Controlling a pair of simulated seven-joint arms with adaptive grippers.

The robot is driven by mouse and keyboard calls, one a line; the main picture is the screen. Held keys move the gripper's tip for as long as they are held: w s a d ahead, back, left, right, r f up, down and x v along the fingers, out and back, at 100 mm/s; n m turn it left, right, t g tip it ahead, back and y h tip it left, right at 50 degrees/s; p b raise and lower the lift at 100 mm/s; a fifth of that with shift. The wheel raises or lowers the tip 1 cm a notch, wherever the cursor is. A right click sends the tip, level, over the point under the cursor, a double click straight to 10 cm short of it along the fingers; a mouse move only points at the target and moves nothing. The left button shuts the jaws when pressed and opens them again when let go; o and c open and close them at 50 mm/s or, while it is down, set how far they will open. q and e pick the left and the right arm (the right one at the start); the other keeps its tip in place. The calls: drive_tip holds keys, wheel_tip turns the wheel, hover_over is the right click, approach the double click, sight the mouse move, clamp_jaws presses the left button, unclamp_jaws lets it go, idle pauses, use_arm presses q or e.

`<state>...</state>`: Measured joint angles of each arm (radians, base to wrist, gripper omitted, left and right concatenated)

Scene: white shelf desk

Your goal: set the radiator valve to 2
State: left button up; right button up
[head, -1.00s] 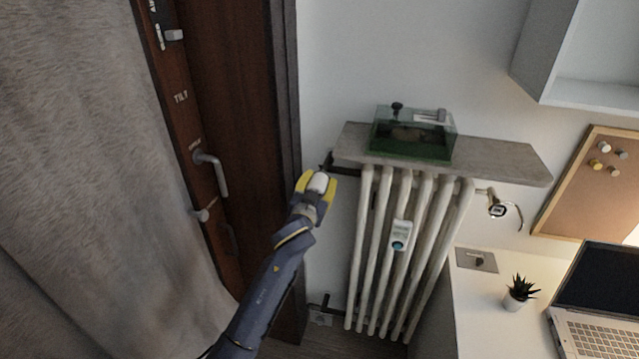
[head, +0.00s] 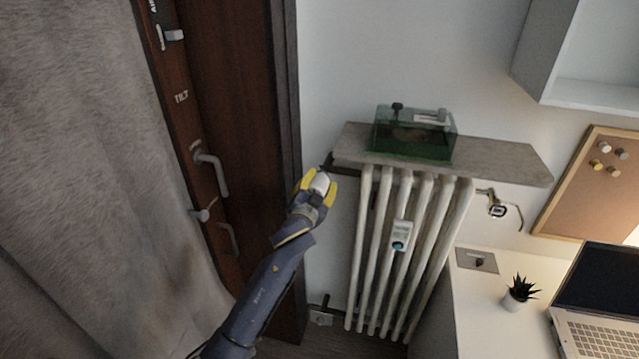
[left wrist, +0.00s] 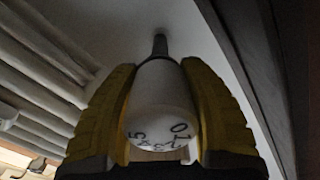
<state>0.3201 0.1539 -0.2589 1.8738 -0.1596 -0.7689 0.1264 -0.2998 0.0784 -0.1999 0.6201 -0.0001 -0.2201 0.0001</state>
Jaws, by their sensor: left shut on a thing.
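The radiator valve is a white round knob (head: 320,183) at the upper left of the radiator (head: 408,250). My left gripper (head: 317,188) is shut on the knob, with a yellow finger on each side of it. In the left wrist view, the knob (left wrist: 160,100) sits between the two fingers of the gripper (left wrist: 160,115). Dark numerals run along the knob's lower edge, with a 5 at the left and a 0 at the right. The numerals between are small and tilted. I cannot tell which one is at the mark. My right gripper is not in view.
A stone shelf (head: 500,160) above the radiator carries a green glass tank (head: 412,135). A dark wooden door frame (head: 285,100) and a grey curtain (head: 90,180) stand at the left. A white desk (head: 480,310) with a plant (head: 519,291) and laptop (head: 595,300) is at the right.

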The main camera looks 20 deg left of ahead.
use_arm(q)
drive_tip(key=o, duration=1.3)
drive_tip(key=s, duration=1.2)
drive_tip(key=shift+d, duration=0.1)
